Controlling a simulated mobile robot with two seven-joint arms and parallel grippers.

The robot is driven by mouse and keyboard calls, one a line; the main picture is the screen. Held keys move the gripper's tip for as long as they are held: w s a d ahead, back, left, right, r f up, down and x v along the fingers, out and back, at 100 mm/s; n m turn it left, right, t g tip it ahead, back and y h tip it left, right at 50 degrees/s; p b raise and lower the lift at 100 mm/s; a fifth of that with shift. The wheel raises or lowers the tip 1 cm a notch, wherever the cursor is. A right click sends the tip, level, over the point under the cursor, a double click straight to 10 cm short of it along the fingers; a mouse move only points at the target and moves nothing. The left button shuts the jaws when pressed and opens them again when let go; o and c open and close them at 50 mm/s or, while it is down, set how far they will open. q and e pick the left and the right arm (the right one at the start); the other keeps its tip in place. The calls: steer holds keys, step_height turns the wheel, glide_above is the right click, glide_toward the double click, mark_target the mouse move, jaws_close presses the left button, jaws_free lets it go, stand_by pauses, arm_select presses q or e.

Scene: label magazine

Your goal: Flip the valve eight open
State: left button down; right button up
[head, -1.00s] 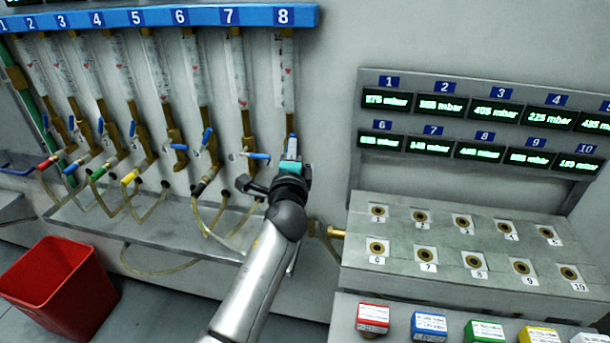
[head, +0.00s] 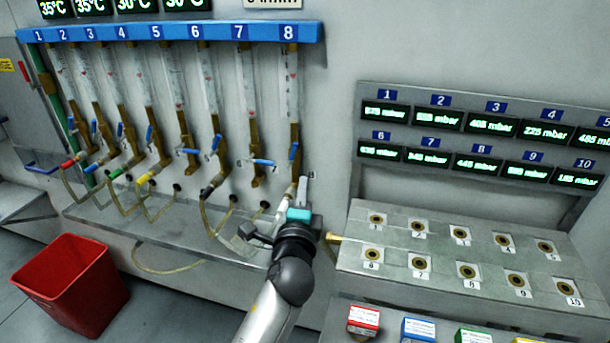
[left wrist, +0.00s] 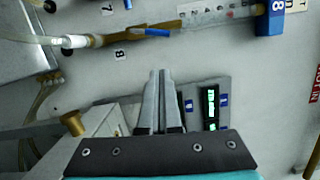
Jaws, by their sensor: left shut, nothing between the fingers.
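Valve eight (head: 293,151) has a blue handle on the brass pipe under the tube marked 8. Its handle lies along the pipe, roughly upright in the head view. My left gripper (head: 303,185) is shut and empty. It is below and slightly right of the handle in the head view, apart from it. Its fingers also show in the left wrist view (left wrist: 160,76), with a gap to the handle. My right gripper is not in view.
Valve seven's blue handle (head: 263,162) sticks out sideways close to the left. A blue rail (head: 170,31) runs above the tubes. A metal tray (head: 190,232) with hoses lies below. A port panel (head: 400,215) stands right; a red bin (head: 68,285) is at lower left.

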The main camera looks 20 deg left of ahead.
arm_select(q)
steer(key=shift+s+d+f, duration=0.1)
steer(key=shift+s, duration=1)
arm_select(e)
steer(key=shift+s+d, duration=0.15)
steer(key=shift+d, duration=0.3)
arm_select(q)
steer(key=shift+f, duration=0.1)
